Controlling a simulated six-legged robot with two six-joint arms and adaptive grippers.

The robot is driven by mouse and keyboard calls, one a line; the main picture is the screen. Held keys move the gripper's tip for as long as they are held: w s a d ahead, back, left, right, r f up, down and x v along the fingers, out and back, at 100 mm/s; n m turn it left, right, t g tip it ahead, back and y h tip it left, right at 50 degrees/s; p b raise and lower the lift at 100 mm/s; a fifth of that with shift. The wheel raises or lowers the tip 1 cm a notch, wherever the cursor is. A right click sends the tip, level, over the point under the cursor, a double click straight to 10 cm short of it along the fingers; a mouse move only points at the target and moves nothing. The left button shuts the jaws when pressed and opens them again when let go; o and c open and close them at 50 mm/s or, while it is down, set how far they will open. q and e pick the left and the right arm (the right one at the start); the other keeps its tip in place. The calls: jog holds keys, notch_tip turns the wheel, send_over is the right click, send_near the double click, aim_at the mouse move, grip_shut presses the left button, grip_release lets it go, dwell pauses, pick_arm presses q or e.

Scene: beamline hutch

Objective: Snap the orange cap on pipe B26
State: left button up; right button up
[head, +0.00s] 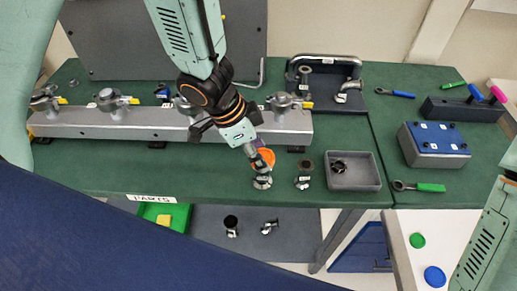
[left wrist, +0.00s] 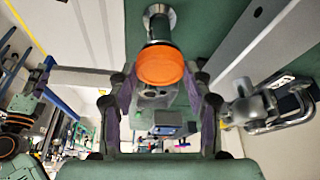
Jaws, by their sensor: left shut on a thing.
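My left gripper (head: 262,152) comes down from the top of the head view and is shut on the orange cap (head: 264,160). In the left wrist view the cap (left wrist: 162,68) sits between the two fingers. A short upright pipe (head: 262,182) with a metal flange stands on the green bench directly below. In the left wrist view this pipe (left wrist: 158,28) runs on behind the cap, in line with it. I cannot tell whether the cap is seated on its end. I cannot read the pipe's label. My right gripper is not in view.
A second labelled pipe (head: 304,172) stands close on the right, beside a grey bin (head: 364,184) holding a dark ring. A long metal rail (head: 75,122) with clamps runs behind. A blue-topped box (head: 435,160) and hand tools lie at right. The bench's front edge is near.

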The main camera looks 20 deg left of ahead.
pick_arm(q)
jog(key=shift+f, duration=0.45)
dwell(0.4)
jog(key=o, duration=0.8)
jog(key=shift+r, duration=0.1)
jog(key=shift+v, duration=5.95)
jog(key=shift+x, duration=5.3)
